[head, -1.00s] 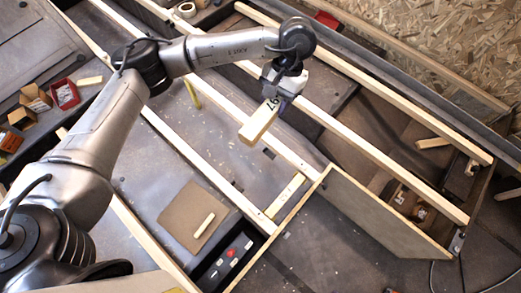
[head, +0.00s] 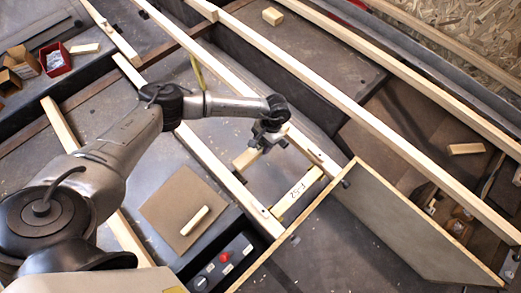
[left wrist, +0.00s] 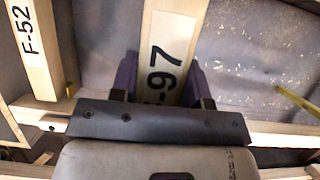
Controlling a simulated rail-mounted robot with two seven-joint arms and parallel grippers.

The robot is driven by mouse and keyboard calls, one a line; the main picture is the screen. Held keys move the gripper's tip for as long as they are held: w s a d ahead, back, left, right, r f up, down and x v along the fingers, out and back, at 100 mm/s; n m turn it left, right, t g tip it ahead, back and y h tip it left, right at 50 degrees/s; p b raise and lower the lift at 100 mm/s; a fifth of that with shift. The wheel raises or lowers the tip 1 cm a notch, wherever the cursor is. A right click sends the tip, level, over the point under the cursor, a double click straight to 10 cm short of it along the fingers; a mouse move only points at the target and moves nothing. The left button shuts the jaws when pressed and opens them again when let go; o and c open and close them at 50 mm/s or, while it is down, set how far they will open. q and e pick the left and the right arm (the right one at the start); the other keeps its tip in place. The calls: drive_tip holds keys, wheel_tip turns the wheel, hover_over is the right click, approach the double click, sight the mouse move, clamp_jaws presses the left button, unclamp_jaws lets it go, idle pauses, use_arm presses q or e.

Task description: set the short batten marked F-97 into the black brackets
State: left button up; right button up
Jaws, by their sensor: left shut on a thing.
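My left gripper (head: 268,136) is shut on the short batten marked F-97, a pale wooden piece whose end (head: 245,159) shows below the gripper in the head view. In the left wrist view the batten (left wrist: 168,45) stands between the purple fingers (left wrist: 163,83), its black marking partly covered at the near end. In the head view the batten is over the gap between two long pale rails, close to the rails; whether it touches them I cannot tell. I cannot make out the black brackets clearly; the gripper covers part of that area. My right gripper is not in view.
A similar batten marked F-52 (head: 297,194) lies across the same two rails, and shows at the left wrist view's left. An upright board (head: 415,225) stands to its right. A brown square sheet (head: 180,208) and a black box with a red button (head: 225,257) lie in front.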

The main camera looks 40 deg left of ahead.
use_arm(q)
drive_tip(key=shift+s+a+f, duration=0.1)
drive_tip(key=shift+a+f, duration=0.05)
drive_tip(key=shift+f, duration=0.4)
drive_tip(key=shift+s+a+f, duration=0.1)
drive_tip(key=shift+f, duration=0.4)
wheel_tip(320, 180, down, 8)
drive_tip(key=b, duration=0.7)
drive_tip(key=shift+f, duration=0.15)
idle(0.3)
drive_tip(key=o, duration=1.1)
drive_tip(key=p+v, duration=0.5)
drive_tip(key=v, duration=0.8)
drive_tip(key=shift+w+r+p, duration=0.15)
drive_tip(key=shift+r+p, duration=0.15)
drive_tip(key=shift+r, duration=0.05)
